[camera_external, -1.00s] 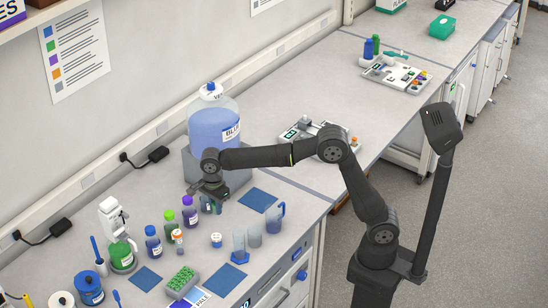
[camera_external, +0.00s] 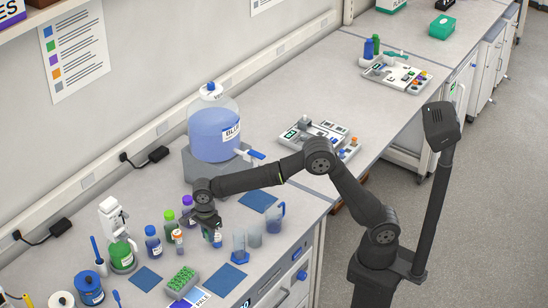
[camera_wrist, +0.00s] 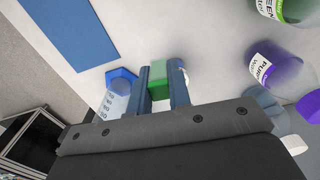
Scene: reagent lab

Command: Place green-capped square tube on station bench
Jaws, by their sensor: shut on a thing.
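My gripper (camera_wrist: 160,88) is shut on a green-capped square tube. In the wrist view its green cap (camera_wrist: 159,88) sits between the two fingers, and the rest of the tube is hard to make out. In the outside view my gripper (camera_external: 207,222) is low over the near bench (camera_external: 120,215), in front of the big blue carboy. The tube is mostly hidden there. I cannot tell whether it touches the bench.
A purple-capped bottle (camera_wrist: 275,68) and a green bottle (camera_wrist: 285,8) stand to the right in the wrist view. A blue-based cylinder (camera_wrist: 118,82) is close on the left. A blue mat (camera_wrist: 75,30) lies bare. The carboy (camera_external: 215,130) with its blue tap stands behind.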

